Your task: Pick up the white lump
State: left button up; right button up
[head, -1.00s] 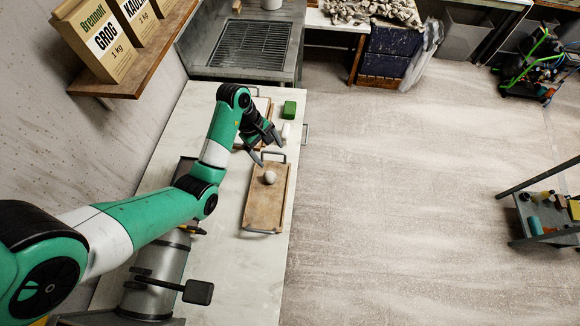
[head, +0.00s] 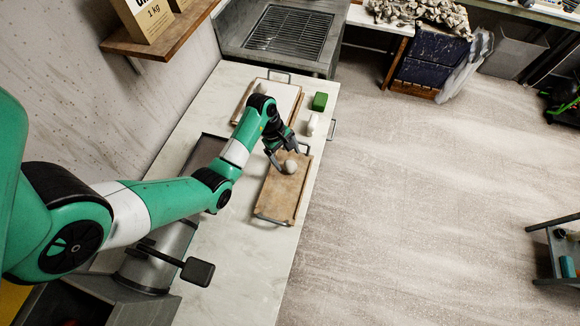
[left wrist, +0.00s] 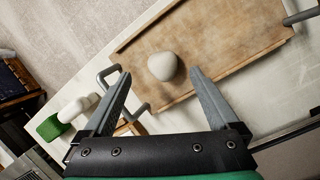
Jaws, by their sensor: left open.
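The white lump (head: 290,166) is a small rounded off-white piece lying on a brown wooden board (head: 276,196) with metal handles. In the left wrist view the lump (left wrist: 162,66) sits on the board (left wrist: 225,40), just beyond the fingertips and between their lines. My left gripper (head: 284,162) is open, its fingers at the lump's near side in the head view. In the left wrist view the open fingers (left wrist: 160,75) hold nothing. I cannot tell whether a finger touches the lump. My right gripper is not in view.
A second board (head: 289,96) lies farther back on the pale worktop (head: 226,285). A green block (head: 320,101) and a white bottle-like object (head: 312,124) stand near its right edge.

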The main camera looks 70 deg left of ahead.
aim_at(289, 164)
pick_arm(q)
jog(key=b+x, duration=0.1)
jog(key=x, duration=0.3)
jog(key=shift+s, duration=0.2)
grip_shut()
